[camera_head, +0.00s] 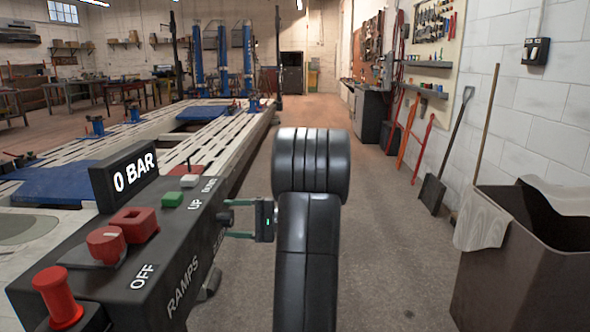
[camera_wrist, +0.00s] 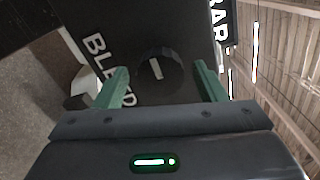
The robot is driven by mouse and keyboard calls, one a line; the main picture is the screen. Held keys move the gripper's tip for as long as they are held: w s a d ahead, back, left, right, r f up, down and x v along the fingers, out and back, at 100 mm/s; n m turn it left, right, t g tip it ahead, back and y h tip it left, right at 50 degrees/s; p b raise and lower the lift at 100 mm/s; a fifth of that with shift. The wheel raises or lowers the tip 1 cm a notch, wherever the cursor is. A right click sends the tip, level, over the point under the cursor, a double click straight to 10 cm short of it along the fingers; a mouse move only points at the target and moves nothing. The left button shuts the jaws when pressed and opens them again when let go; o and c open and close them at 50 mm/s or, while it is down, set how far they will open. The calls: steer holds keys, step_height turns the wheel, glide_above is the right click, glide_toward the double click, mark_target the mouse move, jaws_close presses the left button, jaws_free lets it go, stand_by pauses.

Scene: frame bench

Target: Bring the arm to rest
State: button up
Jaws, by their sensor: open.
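My gripper (camera_head: 230,219) is at the right side of the black control box (camera_head: 150,262). Its two green fingers are open, one on each side of a small black knob (camera_head: 225,217). The wrist view shows the same knob (camera_wrist: 158,72), round with a white mark, between and beyond the spread fingers of my gripper (camera_wrist: 161,72). I cannot tell whether the fingers touch it. Lettering beside the knob is partly hidden by one finger. My black arm rises at the middle of the head view.
The box carries a "0 BAR" display (camera_head: 133,176), a red knob (camera_head: 105,245), a red mushroom button (camera_head: 56,290) and green, white and red buttons. A dark bin (camera_head: 520,270) with a cloth (camera_head: 482,228) stands at right. Floor between lift and wall is open.

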steer(key=shift+a, duration=0.65)
